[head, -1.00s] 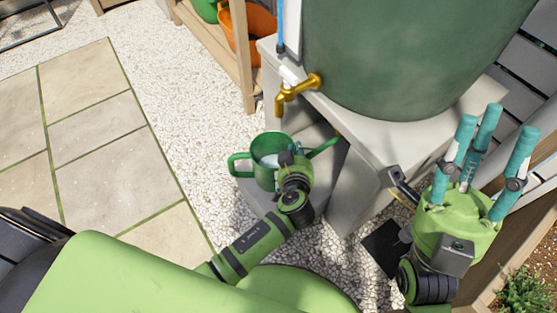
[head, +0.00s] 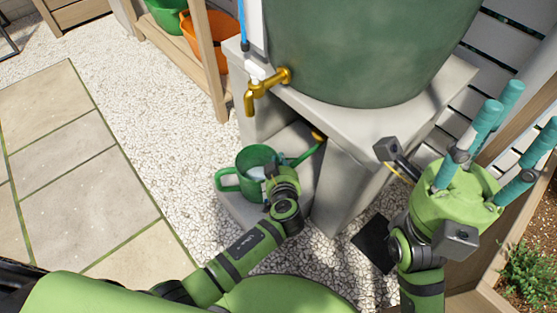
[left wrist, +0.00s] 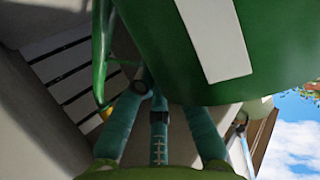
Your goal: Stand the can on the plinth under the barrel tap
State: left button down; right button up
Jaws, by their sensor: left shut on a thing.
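The green can (head: 229,181) has a side handle and a spout with an orange-yellow tip. It appears upright over the low grey plinth (head: 234,212), below the brass barrel tap (head: 249,100). I cannot tell whether its base touches the plinth. My left gripper (head: 283,181) is shut on the can from the near side; the fingers are mostly hidden in the head view. In the left wrist view the can (left wrist: 270,50), with a white stripe, fills the upper right above the teal fingers (left wrist: 157,115). My right gripper (head: 500,130) has its teal fingers spread, empty, at the right.
The big green barrel (head: 370,50) stands on a grey stone stand (head: 335,125) just behind and right of the can. A wooden shelf (head: 211,60) with an orange bucket (head: 196,42) is at the back left. White gravel (head: 150,120) lies clear to the left. A planter (head: 525,265) is at the right.

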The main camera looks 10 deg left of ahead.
pick_arm(q)
jog(key=c, duration=1.6)
grip_release()
jog(key=shift+f, duration=0.15)
jog(key=o, duration=0.3)
jog(key=shift+s, duration=0.1)
